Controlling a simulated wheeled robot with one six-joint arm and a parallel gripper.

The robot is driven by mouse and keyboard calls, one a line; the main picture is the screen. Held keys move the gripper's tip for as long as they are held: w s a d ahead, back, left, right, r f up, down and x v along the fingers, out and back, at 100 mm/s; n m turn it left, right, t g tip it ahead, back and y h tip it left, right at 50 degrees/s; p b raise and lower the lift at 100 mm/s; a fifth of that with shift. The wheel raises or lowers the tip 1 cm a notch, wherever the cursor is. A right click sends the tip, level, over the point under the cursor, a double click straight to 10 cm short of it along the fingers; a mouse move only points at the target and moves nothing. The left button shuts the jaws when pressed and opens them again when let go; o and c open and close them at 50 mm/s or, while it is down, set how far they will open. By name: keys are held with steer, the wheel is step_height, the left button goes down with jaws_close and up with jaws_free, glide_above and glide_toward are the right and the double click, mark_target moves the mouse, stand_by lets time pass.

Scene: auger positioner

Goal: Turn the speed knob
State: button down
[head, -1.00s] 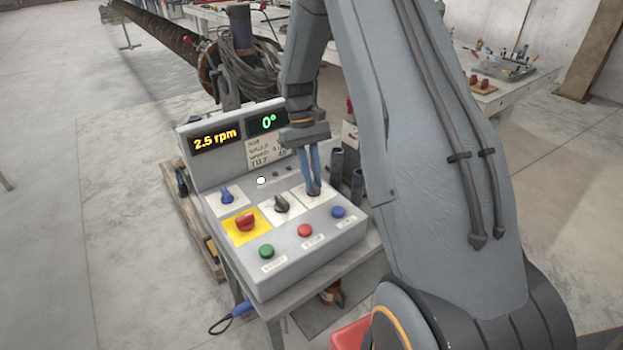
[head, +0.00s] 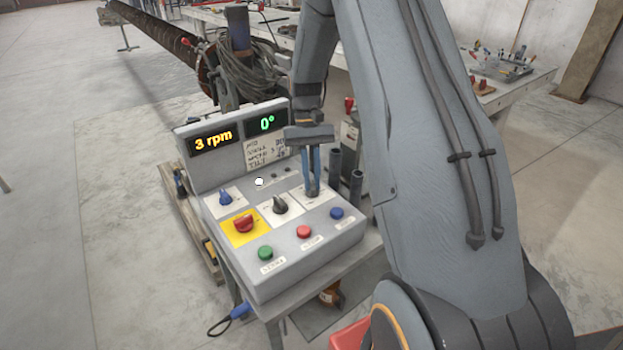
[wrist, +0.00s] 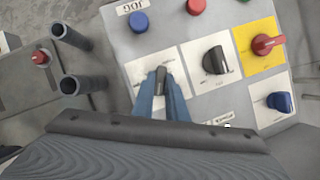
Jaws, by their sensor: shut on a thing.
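The control box (head: 342,240) stands on a small stand and carries several knobs and buttons. My gripper (head: 312,192) points down at the rightmost knob on the panel's upper row. In the wrist view my gripper's blue fingers (wrist: 161,82) are shut on this dark knob (wrist: 161,75), which sits on a white plate; the fingers hide part of it. The box's left display (head: 213,140) reads "3 rpm" in orange. The right display (head: 267,123) reads 0° in green.
A black knob (head: 280,205), a blue knob (head: 226,199) and a red knob (head: 244,223) on a yellow plate are left of my gripper. Green, red and blue buttons line the front. Two dark upright tubes (wrist: 84,84) stand close beside the box.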

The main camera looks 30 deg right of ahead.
steer(key=c, duration=1.8)
jaws_free()
steer(key=shift+o, duration=0.2)
steer(key=b+v, duration=0.2)
steer(key=v, duration=0.5)
steer(key=shift+w+r, duration=0.2)
steer(key=shift+r, duration=0.15)
steer(key=s+a+n+t, duration=0.1)
steer(key=s+a+t, duration=0.1)
steer(key=s+a, duration=0.2)
steer(key=s+a+f+n+t, duration=0.1)
steer(key=s+a, duration=0.2)
steer(key=s, duration=0.6)
steer(key=s+a+f+n+t+h, duration=0.1)
steer(key=s+a+t, duration=0.1)
steer(key=s+a, duration=0.2)
steer(key=shift+s+a+f+t, duration=0.1)
steer(key=shift+s+a+t, duration=0.1)
steer(key=shift+s, duration=0.55)
steer(key=shift+s+a+f+t, duration=0.1)
steer(key=shift+s+a, duration=0.05)
steer(key=shift+s, duration=0.6)
